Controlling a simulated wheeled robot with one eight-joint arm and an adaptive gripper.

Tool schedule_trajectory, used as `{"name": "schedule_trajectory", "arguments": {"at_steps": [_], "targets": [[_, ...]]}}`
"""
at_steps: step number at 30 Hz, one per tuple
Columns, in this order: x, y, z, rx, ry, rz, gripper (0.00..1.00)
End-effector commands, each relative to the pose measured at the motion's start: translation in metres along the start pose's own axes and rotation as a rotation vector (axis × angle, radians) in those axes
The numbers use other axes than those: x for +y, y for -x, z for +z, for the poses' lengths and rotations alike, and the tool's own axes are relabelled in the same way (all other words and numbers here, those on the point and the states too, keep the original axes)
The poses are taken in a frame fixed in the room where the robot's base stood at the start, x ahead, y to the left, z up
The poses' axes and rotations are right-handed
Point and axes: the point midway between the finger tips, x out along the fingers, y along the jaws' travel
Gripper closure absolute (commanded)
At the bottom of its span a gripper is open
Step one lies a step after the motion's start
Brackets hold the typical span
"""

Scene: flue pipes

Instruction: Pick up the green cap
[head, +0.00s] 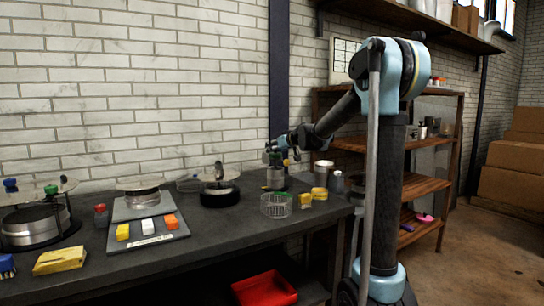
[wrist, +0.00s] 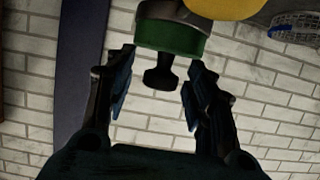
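Another green knob (head: 51,190) stands on a round plate at the far left.
A wire basket (head: 276,206) with something green inside stands in front of the container. A yellow object (head: 319,193) and a silver can (head: 323,170) are to its right. A round black-based device (head: 220,192) is to its left. The brick wall is close behind.

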Motion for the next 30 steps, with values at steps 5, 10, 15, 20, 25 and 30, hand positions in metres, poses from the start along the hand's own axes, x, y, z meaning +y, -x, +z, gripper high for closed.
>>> {"name": "schedule_trajectory", "arguments": {"at_steps": [5, 10, 15, 20, 25, 30], "targets": [[0.000, 0.000, 0.001, -0.001, 0.000, -0.001, 0.91], [-0.001, 0.000, 0.001, -0.002, 0.001, -0.001, 0.98], [-0.001, 0.000, 0.001, -0.002, 0.001, -0.002, 0.98], [-0.001, 0.003, -0.006, -0.002, 0.001, -0.002, 0.98], [0.000, 0.011, -0.029, -0.001, 0.000, -0.001, 0.98], [0.000, 0.022, -0.058, -0.001, 0.000, -0.001, 0.98]]}}
